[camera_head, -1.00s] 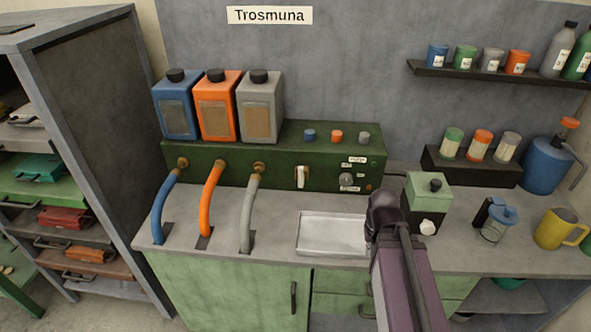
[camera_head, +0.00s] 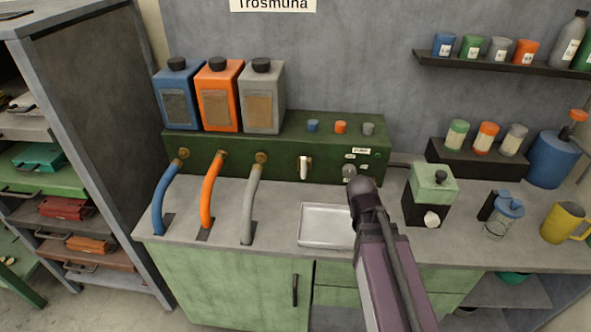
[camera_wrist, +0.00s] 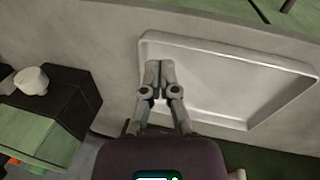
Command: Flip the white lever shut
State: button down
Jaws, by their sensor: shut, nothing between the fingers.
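The white lever (camera_head: 304,167) sits on the front of the green dispenser box (camera_head: 272,165), right of the grey hose, and hangs roughly downward. My gripper shows in the wrist view (camera_wrist: 160,68) with its fingers together and nothing between them. It is over the edge of the white tray (camera_wrist: 225,82). In the head view my arm covers the gripper and the right end of the tray (camera_head: 325,232). The gripper is apart from the lever, which is out of the wrist view.
Blue (camera_head: 163,195), orange (camera_head: 210,190) and grey (camera_head: 250,205) hoses curve down left of the lever. A green-and-black box (camera_head: 428,205) with a white knob stands right of my arm. The counter before the lever holds only the tray.

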jog(key=w+a+h+b, duration=0.1)
jog(key=w, duration=0.1)
jog(key=w+a+n+t+h+b, duration=0.1)
jog(key=w+a, duration=0.1)
jog(key=w+a+f+n+t+h+b, duration=0.1)
jog(key=w+a+h, duration=0.1)
jog(key=shift+w+f, duration=0.1)
jog(key=shift+w, duration=0.15)
jog(key=w+a+r+n+t+h+b, duration=0.25)
jog(key=w+a+t+b, duration=0.2)
jog(key=a, duration=0.45)
jog(key=n+t+h+b, duration=0.2)
jog(key=n+t+b, duration=0.25)
jog(key=t, duration=0.35)
send_near(304, 164)
jog(key=s+a, duration=0.2)
jog(key=a, duration=0.5)
jog(key=shift+w+a+n+y+p, duration=0.1)
jog(key=shift+w+n+y+p, duration=0.15)
jog(key=shift+n+p, duration=0.15)
jog(key=shift+w, duration=0.1)
jog(key=w+d, duration=0.8)
jog(key=d, duration=0.1)
jog(key=shift+w+d, duration=0.25)
jog(key=shift+d, duration=0.15)
jog(key=shift+a+r+g, duration=0.1)
jog(key=shift+a+g, duration=0.1)
jog(key=shift+g, duration=0.05)
